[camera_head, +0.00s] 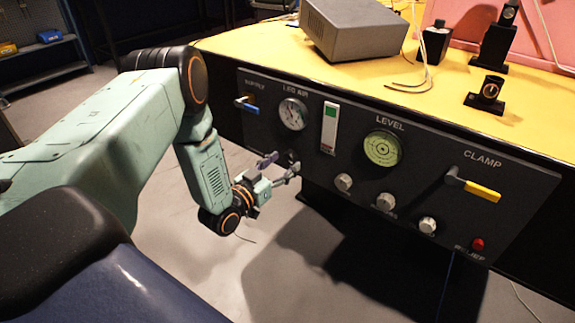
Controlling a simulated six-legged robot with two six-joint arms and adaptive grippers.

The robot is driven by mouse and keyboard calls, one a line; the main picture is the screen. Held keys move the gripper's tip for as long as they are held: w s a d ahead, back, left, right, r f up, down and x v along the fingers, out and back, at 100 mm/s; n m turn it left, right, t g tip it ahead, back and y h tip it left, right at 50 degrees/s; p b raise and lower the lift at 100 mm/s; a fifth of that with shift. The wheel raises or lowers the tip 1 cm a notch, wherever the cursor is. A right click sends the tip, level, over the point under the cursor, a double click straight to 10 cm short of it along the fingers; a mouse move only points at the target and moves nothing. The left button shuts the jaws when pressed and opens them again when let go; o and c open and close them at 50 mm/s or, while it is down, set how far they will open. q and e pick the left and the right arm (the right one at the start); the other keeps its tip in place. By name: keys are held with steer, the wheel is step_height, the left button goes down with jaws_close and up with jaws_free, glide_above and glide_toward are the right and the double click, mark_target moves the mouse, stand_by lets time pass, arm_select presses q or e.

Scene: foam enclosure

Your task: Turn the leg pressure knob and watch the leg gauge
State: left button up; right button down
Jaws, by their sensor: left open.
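A dark control panel (330,175) runs along the front of the yellow bench. The leg gauge (292,114) is a round white-faced dial under the label "LEG AIR"; its needle reading is too small to tell. Below it, a dark round shape (291,156) that appears to be the leg pressure knob sits at my left gripper's fingertips, partly hidden by them. My left gripper (284,167) is open, its fingers pointing right toward the panel. I cannot tell whether the fingers touch the knob. My right gripper is not in view.
The panel also carries a blue supply lever (246,105), a green-and-white indicator (329,128), a green level (382,148), several silver knobs (386,202), a yellow clamp lever (481,191) and a red relief button (478,244). A grey box (352,35) stands on the bench. Floor below is clear.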

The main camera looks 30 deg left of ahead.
arm_select(q)
steer(key=shift+w, duration=0.75)
steer(key=shift+w+d, duration=0.15)
steer(key=shift+w, duration=0.05)
steer(key=shift+c, duration=0.8)
steer(key=c, duration=1)
